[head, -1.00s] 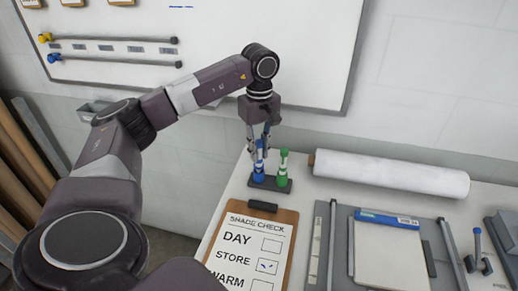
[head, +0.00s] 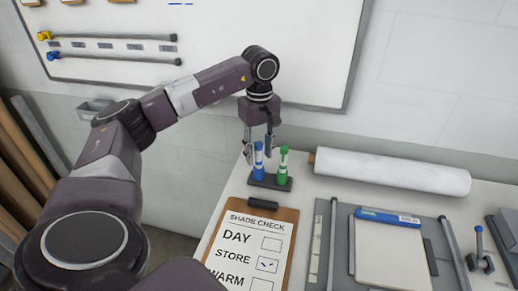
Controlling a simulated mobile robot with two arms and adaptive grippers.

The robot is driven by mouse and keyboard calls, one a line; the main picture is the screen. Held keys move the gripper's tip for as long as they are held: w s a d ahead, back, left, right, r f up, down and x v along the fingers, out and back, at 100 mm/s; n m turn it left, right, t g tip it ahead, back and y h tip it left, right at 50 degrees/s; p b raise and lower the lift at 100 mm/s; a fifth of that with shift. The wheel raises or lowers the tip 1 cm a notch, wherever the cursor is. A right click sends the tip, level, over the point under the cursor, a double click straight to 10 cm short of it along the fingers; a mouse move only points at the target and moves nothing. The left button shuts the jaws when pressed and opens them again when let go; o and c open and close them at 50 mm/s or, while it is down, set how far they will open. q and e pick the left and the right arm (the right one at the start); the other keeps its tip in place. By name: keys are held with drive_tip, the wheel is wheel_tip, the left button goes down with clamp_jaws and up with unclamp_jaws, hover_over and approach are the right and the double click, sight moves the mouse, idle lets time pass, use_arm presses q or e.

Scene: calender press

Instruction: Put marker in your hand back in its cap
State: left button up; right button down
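The blue marker (head: 258,163) stands upright in the dark holder (head: 270,183) at the back left of the table. A green marker (head: 283,165) stands upright beside it in the same holder. My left gripper (head: 258,155) points down over the blue marker, with one finger on each side of its upper part. The fingers look spread, with small gaps to the marker. How deep the blue marker sits in its cap is too small to tell. My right gripper is out of view.
A clipboard (head: 258,232) with a shade checklist lies in front of the holder. A white roll (head: 390,173) lies along the wall to the right. A grey board (head: 435,265) with a blue-edged pad (head: 388,250) lies front right. The whiteboard (head: 220,55) hangs behind.

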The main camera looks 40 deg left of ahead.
use_arm(q)
wheel_tip(320, 180, up, 11)
drive_tip(key=shift+w+r, duration=0.1)
drive_tip(key=shift+r, duration=0.4)
idle(0.3)
